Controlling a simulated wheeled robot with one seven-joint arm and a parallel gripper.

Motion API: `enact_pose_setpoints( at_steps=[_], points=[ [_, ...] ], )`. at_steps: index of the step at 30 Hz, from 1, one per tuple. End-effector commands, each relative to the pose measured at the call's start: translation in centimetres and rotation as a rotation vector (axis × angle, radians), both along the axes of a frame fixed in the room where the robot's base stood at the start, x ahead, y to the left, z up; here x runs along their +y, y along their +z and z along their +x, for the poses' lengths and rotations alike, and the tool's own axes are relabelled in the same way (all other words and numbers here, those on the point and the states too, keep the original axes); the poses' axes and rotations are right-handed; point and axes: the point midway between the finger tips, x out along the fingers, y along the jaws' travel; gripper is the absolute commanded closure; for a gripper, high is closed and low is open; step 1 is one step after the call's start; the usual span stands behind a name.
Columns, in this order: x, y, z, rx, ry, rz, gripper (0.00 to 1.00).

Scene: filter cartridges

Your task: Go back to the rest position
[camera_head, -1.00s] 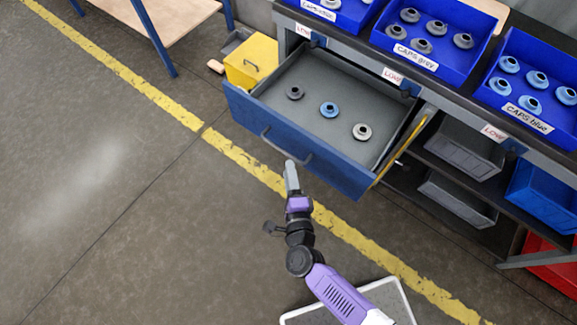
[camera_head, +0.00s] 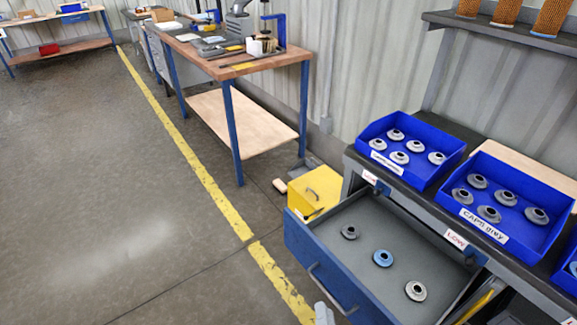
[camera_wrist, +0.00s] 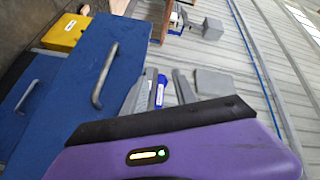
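My gripper shows only as a pale grey fingertip (camera_head: 323,313) at the bottom edge of the head view, just in front of the open drawer's blue front. In the wrist view the two grey fingers of my gripper (camera_wrist: 166,76) stand apart, with background between them and nothing held. The drawer (camera_head: 320,262) is pulled out and holds a dark grey cap (camera_head: 350,232), a blue cap (camera_head: 383,258) and a light grey cap (camera_head: 416,291), lying apart. The drawer front and handle (camera_wrist: 105,76) show at left in the wrist view.
Blue cap bins (camera_head: 372,158) and (camera_head: 482,222) stand on the bench above the drawer. A yellow box (camera_head: 314,190) sits beyond the drawer. A wooden-topped table (camera_head: 222,62) stands farther back. The floor (camera_head: 90,190) at left is clear.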

Motion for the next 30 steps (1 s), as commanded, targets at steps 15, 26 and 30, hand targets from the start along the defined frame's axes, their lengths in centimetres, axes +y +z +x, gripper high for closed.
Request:
enact_pose_setpoints(
  at_steps=[15,26,30],
  points=[
    [-7.6,10.7,-16.4,0.036,0.05,-0.874,0.66],
    [-11.4,15.5,-24.2,0.181,0.083,-1.141,0.66],
    [-11.8,14.8,-25.7,0.226,0.097,-1.141,0.66]
  ],
)
